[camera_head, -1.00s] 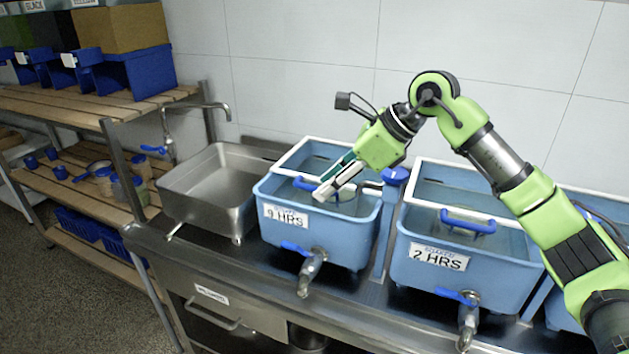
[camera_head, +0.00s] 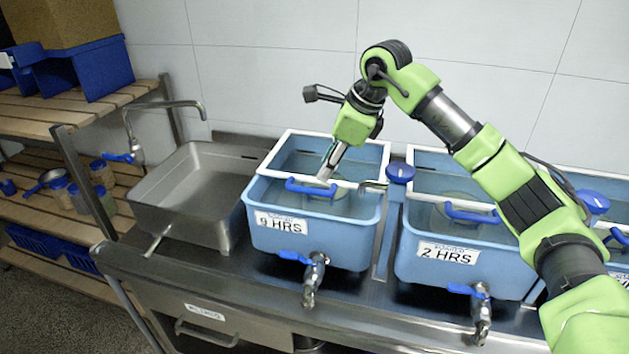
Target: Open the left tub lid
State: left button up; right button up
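The left tub (camera_head: 350,240) is light blue, labelled "9 HRS", and stands on the steel counter just right of the sink. Its lid (camera_head: 375,158) is clear with a white frame and lies over the tub top. A blue handle (camera_head: 316,190) is on the lid's front edge. My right gripper (camera_head: 326,176) points down over the lid, just behind and above the handle. Its fingers look close together, but the edge-on angle hides the gap, and I cannot tell whether they touch the handle. My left gripper is out of view.
A second blue tub (camera_head: 462,268) labelled "2 HRS" stands to the right. A steel sink (camera_head: 195,200) with a faucet (camera_head: 165,105) is at left. Taps (camera_head: 314,275) stick out from the tub fronts. A wooden shelf (camera_head: 80,112) stands at far left.

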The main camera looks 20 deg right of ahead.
aim_at(315, 190)
jog(key=p+x, duration=0.1)
jog(key=x, duration=0.5)
jog(key=shift+w+a+f, duration=0.2)
jog(key=shift+w+f, duration=0.05)
jog(key=shift+f, duration=0.05)
jog(key=shift+w+a+f+p, duration=0.2)
jog(key=shift+f+p, duration=0.1)
jog(key=shift+f, duration=0.3)
jog(key=shift+w+f, duration=0.1)
jog(key=shift+f, duration=0.05)
jog(key=shift+c, duration=0.5)
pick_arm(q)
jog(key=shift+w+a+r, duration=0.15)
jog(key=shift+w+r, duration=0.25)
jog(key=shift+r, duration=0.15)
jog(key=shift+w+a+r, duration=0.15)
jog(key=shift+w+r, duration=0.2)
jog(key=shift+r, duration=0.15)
pick_arm(e)
grip_shut()
